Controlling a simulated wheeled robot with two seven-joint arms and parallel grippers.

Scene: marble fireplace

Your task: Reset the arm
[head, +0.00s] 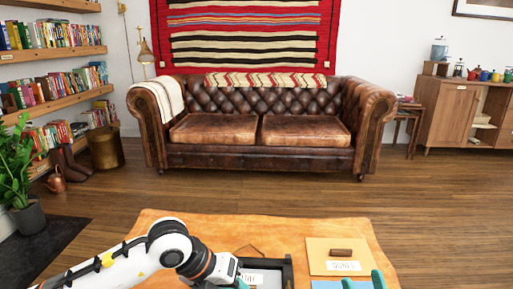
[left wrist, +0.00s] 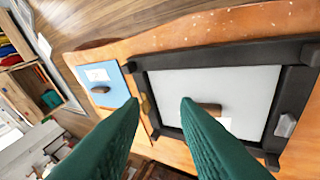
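My left arm comes in from the left in the head view, its gripper (head: 242,283) low over the wooden table (head: 190,222). In the left wrist view the two green fingers of this gripper (left wrist: 160,106) stand wide apart with nothing between them. They are above a pale panel in a dark frame (left wrist: 160,62), where a small brown block (left wrist: 209,107) lies by a white label. My right gripper (head: 362,283) shows only as two green fingertips at the bottom edge in the head view. They are apart, with no held object visible.
A tan board (head: 320,249) with a brown block (head: 341,252) and a label lies on the table's right part. A blue board (left wrist: 113,76) with a label and a brown block lies near the frame. A leather sofa (head: 260,158) stands beyond open floor.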

